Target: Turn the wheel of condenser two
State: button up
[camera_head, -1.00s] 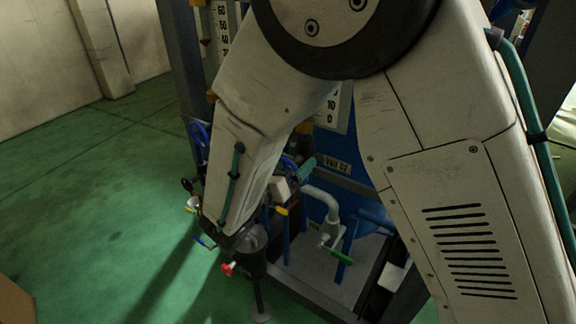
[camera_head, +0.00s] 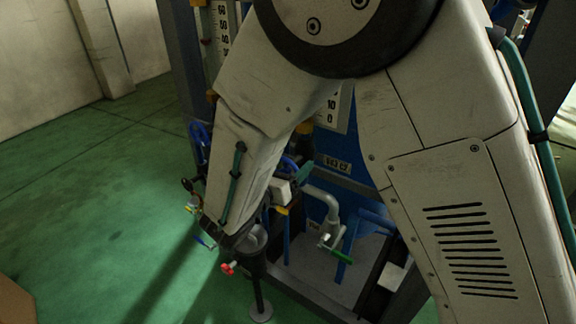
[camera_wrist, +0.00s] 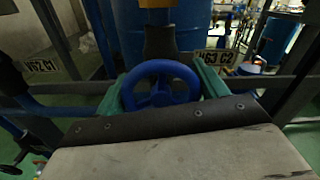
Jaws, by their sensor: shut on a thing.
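A blue three-spoked hand wheel (camera_wrist: 160,97) stands in the middle of the wrist view, in front of a dark pipe and a blue drum. My gripper (camera_wrist: 160,84) is shut on the wheel, with one green finger at its left side and the other at its right. A yellow label (camera_wrist: 215,57) ending in "C2" is just right of the wheel. In the head view, my arm hides most of the gripper and the gripped wheel. The C2 label also shows there (camera_head: 337,164).
Another yellow label (camera_wrist: 42,66), which seems to end in "C1", is at the left of the wrist view. In the head view, a small red valve handle (camera_head: 228,268) and a green-handled lever (camera_head: 341,257) sit low near the arm. Green floor lies open at left.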

jog(key=m, duration=0.7)
jog(key=shift+s+d, duration=0.1)
jog(key=shift+d, duration=0.05)
jog(key=m, duration=0.3)
jog(key=shift+f+m, duration=0.1)
jog(key=shift+m, duration=0.3)
jog(key=shift+s+m, duration=0.1)
jog(key=shift+m, duration=1.8)
jog(key=shift+d, duration=0.1)
jog(key=o, duration=1)
jog(key=v, duration=0.7)
jog(key=shift+s+a, duration=0.25)
jog(key=shift+a, duration=0.05)
